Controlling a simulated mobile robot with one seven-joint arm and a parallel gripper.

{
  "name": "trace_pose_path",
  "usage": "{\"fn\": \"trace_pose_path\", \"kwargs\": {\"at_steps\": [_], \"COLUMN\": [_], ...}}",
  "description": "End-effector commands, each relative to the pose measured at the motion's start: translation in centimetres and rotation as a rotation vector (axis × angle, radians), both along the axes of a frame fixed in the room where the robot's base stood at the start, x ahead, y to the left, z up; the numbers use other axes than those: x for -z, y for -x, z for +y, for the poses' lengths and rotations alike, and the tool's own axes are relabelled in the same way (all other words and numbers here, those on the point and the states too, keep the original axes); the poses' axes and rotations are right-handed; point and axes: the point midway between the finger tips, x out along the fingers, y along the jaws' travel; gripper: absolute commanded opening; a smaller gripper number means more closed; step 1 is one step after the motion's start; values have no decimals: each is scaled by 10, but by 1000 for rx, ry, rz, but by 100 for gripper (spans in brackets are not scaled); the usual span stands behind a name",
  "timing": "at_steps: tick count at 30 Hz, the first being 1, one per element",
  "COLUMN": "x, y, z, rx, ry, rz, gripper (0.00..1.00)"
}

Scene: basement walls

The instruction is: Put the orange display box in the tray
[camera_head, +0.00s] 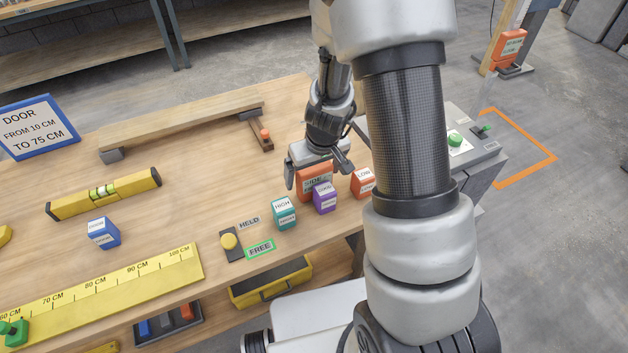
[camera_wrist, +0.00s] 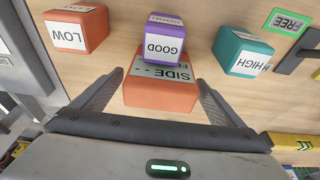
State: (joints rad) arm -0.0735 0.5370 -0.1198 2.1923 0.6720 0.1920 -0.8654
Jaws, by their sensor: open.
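The orange display box (camera_head: 312,192) stands on the wooden bench near its front right. In the wrist view the box (camera_wrist: 160,96) shows a grey label reading "SIDE", partly hidden behind the purple block. My gripper (camera_head: 317,180) is open above and around this box, with one finger on each side. In the wrist view the fingers of my gripper (camera_wrist: 160,78) flank it, and I cannot tell whether they touch it. A dark tray (camera_head: 168,336) holding blue and orange-red items sits below the bench top; I cannot tell whether this is the task's tray.
A purple "GOOD" block (camera_head: 324,198) stands close in front of the box. A teal "HIGH" block (camera_head: 284,214) and an orange-red "LOW" block (camera_head: 363,182) stand on either side. A spirit level (camera_head: 104,193) and blue block (camera_head: 103,232) lie left.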

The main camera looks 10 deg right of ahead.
Motion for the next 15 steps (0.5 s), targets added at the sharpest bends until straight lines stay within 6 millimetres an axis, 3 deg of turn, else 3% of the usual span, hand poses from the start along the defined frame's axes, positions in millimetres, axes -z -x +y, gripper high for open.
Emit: {"fn": "trace_pose_path", "kwargs": {"at_steps": [3, 11, 15], "x": [15, 17, 17], "y": [-4, -5, -5], "z": [1, 1, 1], "rx": [1, 1, 1], "ry": [0, -1, 0], "rz": [1, -2, -1], "gripper": [92, 92, 74]}}
